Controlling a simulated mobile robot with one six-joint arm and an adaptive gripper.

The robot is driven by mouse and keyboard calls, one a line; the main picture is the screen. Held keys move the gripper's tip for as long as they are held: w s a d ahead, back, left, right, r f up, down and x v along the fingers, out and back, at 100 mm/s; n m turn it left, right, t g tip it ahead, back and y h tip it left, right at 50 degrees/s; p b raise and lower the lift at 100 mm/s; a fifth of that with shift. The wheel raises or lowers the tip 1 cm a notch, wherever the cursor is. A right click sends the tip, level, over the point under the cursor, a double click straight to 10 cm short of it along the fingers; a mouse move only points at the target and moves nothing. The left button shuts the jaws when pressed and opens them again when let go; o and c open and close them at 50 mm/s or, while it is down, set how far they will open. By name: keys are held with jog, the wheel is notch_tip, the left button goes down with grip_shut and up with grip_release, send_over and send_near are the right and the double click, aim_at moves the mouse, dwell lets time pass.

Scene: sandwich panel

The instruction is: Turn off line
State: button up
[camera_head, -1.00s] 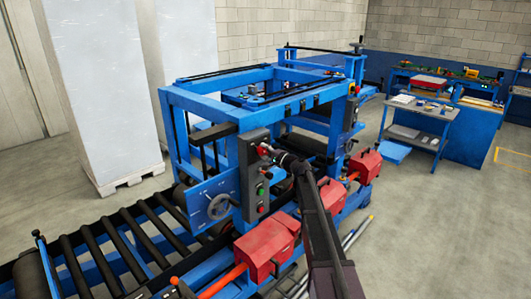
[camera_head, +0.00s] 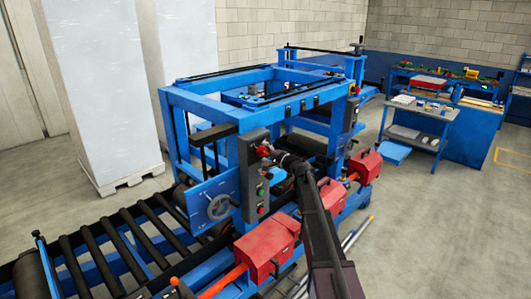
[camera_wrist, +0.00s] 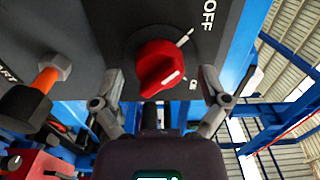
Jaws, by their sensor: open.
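A red rotary knob (camera_wrist: 160,68) sits on the dark face of a control box (camera_head: 252,160), on the blue machine. White "OFF" lettering (camera_wrist: 208,18) is on the box to the upper right of the knob in the wrist view. My gripper (camera_wrist: 161,76) is open, one finger on each side of the knob. I cannot tell whether the fingers touch it. In the head view my gripper (camera_head: 268,152) is at the upper part of the control box and partly covers the knob.
Green and red buttons (camera_head: 261,200) sit lower on the box. Red guards (camera_head: 266,248) and a roller conveyor (camera_head: 120,245) are below. Open floor lies at right.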

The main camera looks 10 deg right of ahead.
jog(key=v, duration=1.2)
dwell(0.4)
jog(key=s+a+f+n+g+h+b, duration=0.1)
jog(key=s+a+f+n+g+b, duration=0.4)
jog(key=s+f, duration=0.4)
jog(key=s+a+f+n+g+h+b, duration=0.1)
jog(key=s+a+f+n+g+b, duration=0.2)
jog(key=s+a+f, duration=0.6)
jog(key=s+d+f+n+g+h+b, duration=0.1)
jog(key=s+d+f+g+h+b, duration=0.2)
jog(key=s+f, duration=0.4)
jog(key=s+d+f+n+g+h+b, duration=0.1)
jog(key=s+d+f+g+h+b, duration=0.2)
jog(key=s+f+h, duration=0.2)
jog(key=s+f, duration=0.3)
jog(key=s, duration=0.2)
jog(key=shift+d+n+g+h, duration=0.25)
jog(key=shift+n+g+h, duration=0.05)
